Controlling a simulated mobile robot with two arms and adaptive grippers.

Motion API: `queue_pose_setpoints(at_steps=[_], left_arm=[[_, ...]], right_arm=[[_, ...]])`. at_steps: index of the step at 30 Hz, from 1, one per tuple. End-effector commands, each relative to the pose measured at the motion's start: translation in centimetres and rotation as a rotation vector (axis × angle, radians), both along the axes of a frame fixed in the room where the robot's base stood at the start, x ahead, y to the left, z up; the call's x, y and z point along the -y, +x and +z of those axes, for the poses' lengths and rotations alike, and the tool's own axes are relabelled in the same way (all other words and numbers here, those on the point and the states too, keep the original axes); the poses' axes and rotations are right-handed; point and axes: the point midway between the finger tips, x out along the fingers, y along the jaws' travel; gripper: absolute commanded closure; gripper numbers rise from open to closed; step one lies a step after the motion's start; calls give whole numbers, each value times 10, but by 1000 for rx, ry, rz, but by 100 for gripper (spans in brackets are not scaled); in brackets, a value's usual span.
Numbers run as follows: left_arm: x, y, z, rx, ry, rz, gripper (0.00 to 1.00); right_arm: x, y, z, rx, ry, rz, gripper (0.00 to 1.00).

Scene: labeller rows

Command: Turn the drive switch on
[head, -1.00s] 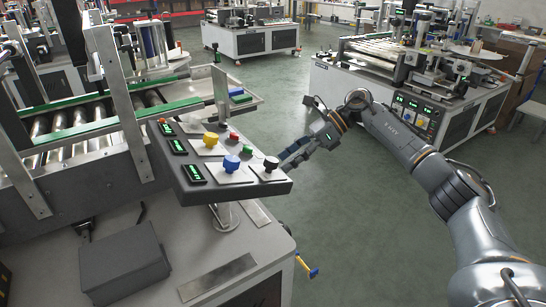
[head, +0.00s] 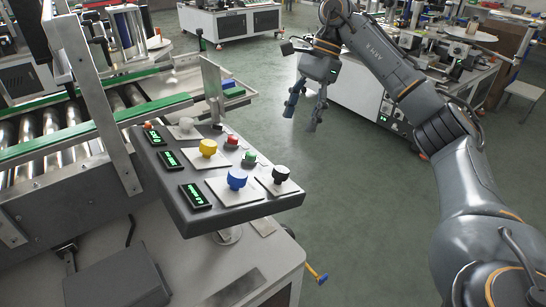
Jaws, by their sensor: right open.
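The control panel (head: 222,210) of the nearest labelling machine is a tilted dark box. It bears a blue knob (head: 237,180), a yellow knob (head: 208,148), a black knob (head: 281,174) and a pale grey knob (head: 186,124), each on a light plate. A red button (head: 232,140) and a green button (head: 249,157) sit between them. I cannot tell from any label which is the drive switch. My right gripper (head: 302,116) is open and empty, fingers pointing down, beyond and above the panel's right end, apart from it. My left gripper is out of view.
Small green-lit displays (head: 195,195) line the panel's left side. A roller conveyor (head: 50,122) with green rails and upright metal brackets (head: 95,100) stands left of the panel. Other machines (head: 235,22) stand behind. The green floor (head: 350,190) right of the panel is clear.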

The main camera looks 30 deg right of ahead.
Motion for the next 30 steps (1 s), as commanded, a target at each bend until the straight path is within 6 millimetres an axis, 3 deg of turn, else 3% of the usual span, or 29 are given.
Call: queue_pose_setpoints(at_steps=[6, 12, 21, 30], left_arm=[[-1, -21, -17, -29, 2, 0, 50], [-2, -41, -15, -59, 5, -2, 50], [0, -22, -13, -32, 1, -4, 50], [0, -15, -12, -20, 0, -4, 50]], right_arm=[[-11, -2, -32, -5, 0, 4, 39], [-27, -4, -67, -5, -2, 3, 39], [-47, -5, -114, -4, 1, 2, 39], [-52, -5, -126, -1, 0, 0, 39]])
